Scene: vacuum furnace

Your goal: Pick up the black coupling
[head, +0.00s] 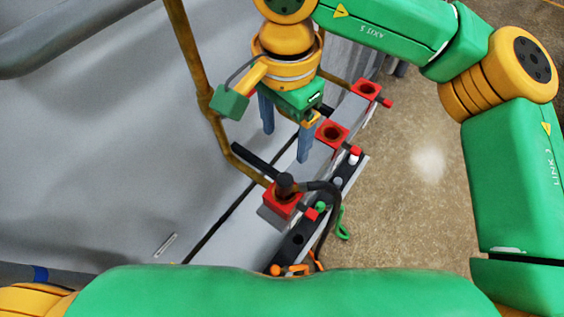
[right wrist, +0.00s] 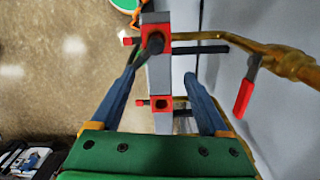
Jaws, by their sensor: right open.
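The black coupling (head: 285,184) stands in the nearest red block (head: 272,207), with a dark hose curving off its right side. In the right wrist view the coupling (right wrist: 155,43) shows near the top, ahead of the fingertips. My right gripper (head: 286,146) is open and empty, its two blue fingers pointing down above the grey ledge, farther back than the coupling. In the right wrist view its fingertips (right wrist: 163,72) are spread on either side of the ledge, apart from the coupling. My left gripper is out of view.
Two more red blocks with open holes, a middle one (head: 332,133) and a far one (head: 367,90), sit along the ledge. A brass pipe (head: 205,95) runs close on the left, with a black bar (head: 255,163) near the coupling. Open floor (head: 420,190) lies right.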

